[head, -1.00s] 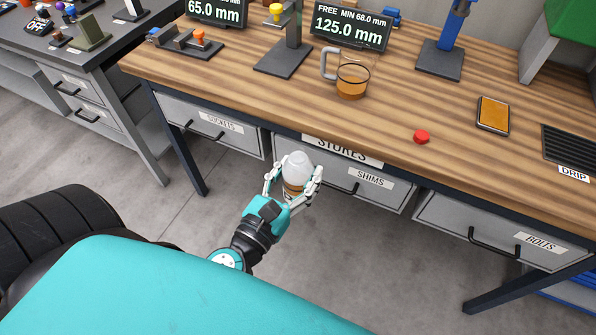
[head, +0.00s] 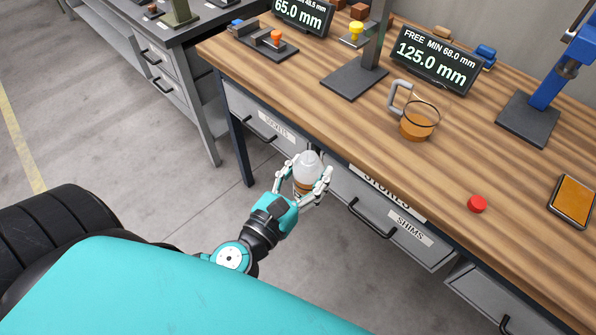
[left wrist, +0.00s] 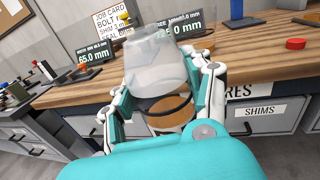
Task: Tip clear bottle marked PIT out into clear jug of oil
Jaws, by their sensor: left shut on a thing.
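My left gripper (head: 303,184) is shut on a clear bottle (head: 307,163) with amber liquid low inside it. The bottle is about upright, in front of the bench's front edge. It also shows large between the fingers in the left wrist view (left wrist: 157,72); no PIT mark is readable. The clear jug (head: 419,121) stands on the bench with amber oil in its bottom and a grey handle on its left. It is apart from the gripper, farther back and to the right. My right gripper is not in view.
The wooden bench (head: 350,135) has drawers below. A black-based stand (head: 355,78) and the 125.0 mm display (head: 432,62) stand behind the jug. A blue press (head: 530,115) stands farther right.

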